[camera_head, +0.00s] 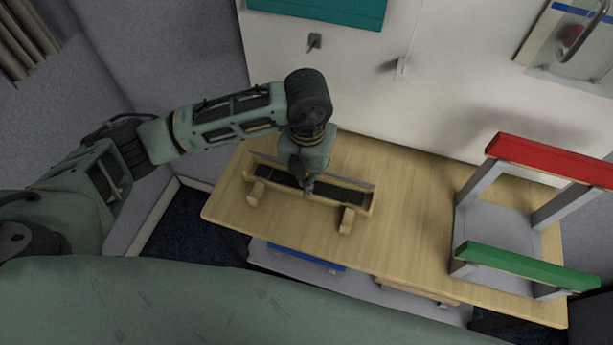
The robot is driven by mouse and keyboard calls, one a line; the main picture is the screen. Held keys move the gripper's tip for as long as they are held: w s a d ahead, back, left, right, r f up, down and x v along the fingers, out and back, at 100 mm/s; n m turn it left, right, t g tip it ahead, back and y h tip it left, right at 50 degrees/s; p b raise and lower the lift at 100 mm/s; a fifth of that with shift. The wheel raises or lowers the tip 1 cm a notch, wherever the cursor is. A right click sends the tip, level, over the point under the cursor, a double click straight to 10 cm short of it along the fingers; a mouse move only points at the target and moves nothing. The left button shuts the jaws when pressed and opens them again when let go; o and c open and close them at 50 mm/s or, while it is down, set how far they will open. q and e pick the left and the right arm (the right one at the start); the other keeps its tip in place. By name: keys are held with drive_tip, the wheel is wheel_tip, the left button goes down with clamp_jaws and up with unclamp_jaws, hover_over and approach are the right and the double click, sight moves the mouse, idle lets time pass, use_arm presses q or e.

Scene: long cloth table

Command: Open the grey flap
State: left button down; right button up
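A low wooden holder (360,200) on wooden feet lies on the wooden table, with a dark long insert in it. A thin grey strip (352,181) runs along its far edge; it looks like the grey flap, but I cannot tell for sure, nor how far it is open. My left gripper (308,191) points down over the middle of the holder and hides part of it. I cannot tell whether its fingers touch the strip or are apart. My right gripper is not in view.
A grey frame (500,222) with a red bar (550,160) and a green bar (525,266) stands at the table's right end. A white wall (440,120) with fittings rises behind. The table top (415,200) between holder and frame is clear.

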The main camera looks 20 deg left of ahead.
use_arm(q)
drive_tip(key=shift+w+a+f, duration=0.2)
drive_tip(key=shift+w, duration=0.1)
drive_tip(key=shift+w+d+r+b, duration=0.15)
drive_tip(key=shift+w+b, duration=0.5)
drive_tip(key=shift+w, duration=0.9)
drive_tip(key=shift+w+r+b, duration=0.1)
drive_tip(key=shift+w+b, duration=0.15)
drive_tip(key=shift+b, duration=0.15)
drive_tip(key=shift+r, duration=0.1)
drive_tip(key=shift+s+r+p, duration=0.3)
drive_tip(key=shift+r+p, duration=0.5)
drive_tip(key=shift+p, duration=0.1)
drive_tip(key=s+r+p, duration=0.1)
drive_tip(key=r, duration=0.1)
drive_tip(key=s+r+p, duration=0.2)
drive_tip(key=shift+s, duration=0.15)
